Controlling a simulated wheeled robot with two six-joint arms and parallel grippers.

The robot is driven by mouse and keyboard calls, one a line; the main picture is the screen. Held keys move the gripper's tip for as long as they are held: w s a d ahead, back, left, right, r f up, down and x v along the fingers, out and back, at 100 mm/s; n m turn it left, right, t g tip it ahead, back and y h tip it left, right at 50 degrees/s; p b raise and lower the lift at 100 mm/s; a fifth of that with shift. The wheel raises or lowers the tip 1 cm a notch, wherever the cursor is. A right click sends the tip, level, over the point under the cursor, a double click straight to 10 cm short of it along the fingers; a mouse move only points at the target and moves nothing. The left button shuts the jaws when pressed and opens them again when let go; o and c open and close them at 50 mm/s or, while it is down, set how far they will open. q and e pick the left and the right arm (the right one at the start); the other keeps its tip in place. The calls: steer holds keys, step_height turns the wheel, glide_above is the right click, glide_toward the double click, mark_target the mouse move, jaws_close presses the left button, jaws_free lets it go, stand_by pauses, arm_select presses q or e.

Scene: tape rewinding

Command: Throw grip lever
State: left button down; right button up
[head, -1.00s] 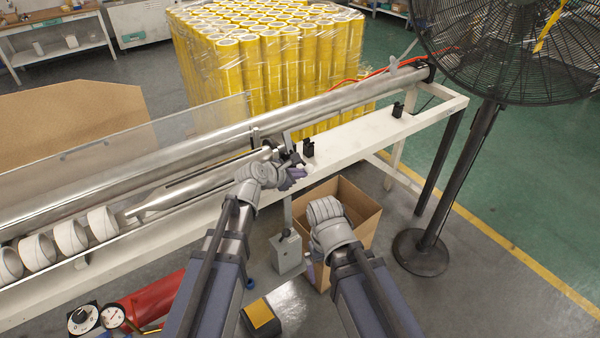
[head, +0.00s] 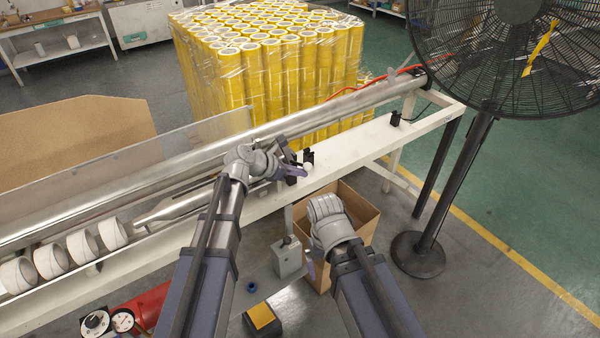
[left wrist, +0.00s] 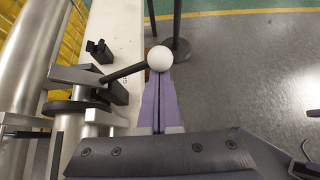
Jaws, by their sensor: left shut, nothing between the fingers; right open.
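The grip lever is a black rod (left wrist: 127,70) with a white ball knob (left wrist: 160,58), running from a black clamp block (left wrist: 88,80) beside the metal shaft. The white knob also shows in the head view (head: 308,168). My left gripper (head: 300,172) is shut and empty at the knob. In the left wrist view its purple fingertips (left wrist: 158,78) lie right at the near side of the knob and appear to touch it. My right gripper (head: 311,272) is open, low over the cardboard box, its fingers largely hidden behind my wrist.
A white machine beam (head: 365,143) carries a long metal roller (head: 340,105) and small black brackets (head: 395,118). White cores (head: 82,246) sit at the left. A cardboard box (head: 366,212), a grey switch box (head: 288,258) and a fan (head: 420,255) stand in front.

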arm_select(q)
steer(key=shift+w+a+r+n+g+h+p, duration=0.15)
steer(key=shift+w+r+n+g+p, duration=0.15)
steer(key=shift+r, duration=0.2)
steer(key=shift+w+a+r+n+g+h+p, duration=0.15)
steer(key=shift+w+r+n+g+p, duration=0.1)
steer(key=shift+r, duration=0.2)
steer(key=w+a+r+n+g+h, duration=0.1)
steer(key=w+a+r+n+g+h+p, duration=0.1)
steer(key=w+r, duration=0.1)
steer(key=shift+a+r+n+g+h, duration=0.15)
steer(key=shift+r+n+g+h, duration=0.1)
steer(key=shift+h, duration=0.15)
steer(key=s+f+b, duration=0.3)
steer(key=f+b, duration=0.1)
steer(key=p+v, duration=0.5)
steer(key=v, duration=0.5)
steer(key=shift+w+r+p, duration=0.35)
steer(key=shift+r, duration=0.1)
